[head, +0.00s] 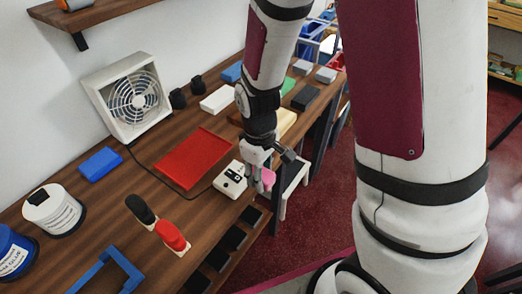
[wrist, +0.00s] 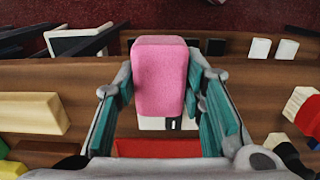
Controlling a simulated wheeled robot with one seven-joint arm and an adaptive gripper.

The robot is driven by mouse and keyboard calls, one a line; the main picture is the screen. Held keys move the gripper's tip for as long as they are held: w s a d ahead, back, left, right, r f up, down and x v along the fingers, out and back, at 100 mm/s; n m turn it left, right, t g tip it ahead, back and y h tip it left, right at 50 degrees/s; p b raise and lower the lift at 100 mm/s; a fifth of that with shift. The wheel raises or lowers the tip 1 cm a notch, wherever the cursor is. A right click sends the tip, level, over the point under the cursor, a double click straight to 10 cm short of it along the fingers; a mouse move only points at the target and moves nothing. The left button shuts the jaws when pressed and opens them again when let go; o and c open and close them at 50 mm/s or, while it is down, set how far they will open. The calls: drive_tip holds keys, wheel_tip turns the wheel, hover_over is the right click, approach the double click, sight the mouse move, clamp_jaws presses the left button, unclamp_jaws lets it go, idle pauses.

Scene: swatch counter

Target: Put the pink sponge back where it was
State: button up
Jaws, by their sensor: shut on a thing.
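The pink sponge (head: 268,178) is held in my gripper (head: 262,172), above the front edge of the wooden counter, beside a small white box with black parts on top (head: 229,180). In the wrist view the pink sponge (wrist: 160,75) stands out between the two teal-padded fingers of my gripper (wrist: 162,95). It hides most of the white box (wrist: 150,124) behind it. Whether the sponge touches anything below cannot be told.
A red tray or mat (head: 193,158) lies on the counter left of my gripper. A black-topped and a red-topped item (head: 171,235) stand nearer. A yellow block (head: 286,122), a white block (head: 217,99) and a dark block (head: 305,98) lie farther back. A fan (head: 130,96) stands against the wall.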

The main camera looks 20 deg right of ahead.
drive_tip(key=w+d, duration=0.1)
drive_tip(key=w, duration=0.3)
drive_tip(key=w+d+f, duration=0.1)
drive_tip(key=w+d, duration=0.1)
drive_tip(key=w, duration=0.2)
drive_tip(key=w+d, duration=0.1)
drive_tip(key=w, duration=0.3)
drive_tip(key=shift+w+d+f, duration=0.15)
drive_tip(key=shift+w+d, duration=0.05)
drive_tip(key=shift+f+p, duration=0.3)
drive_tip(key=shift+f, duration=1.45)
drive_tip(key=o, duration=1.2)
drive_tip(key=shift+f, duration=0.15)
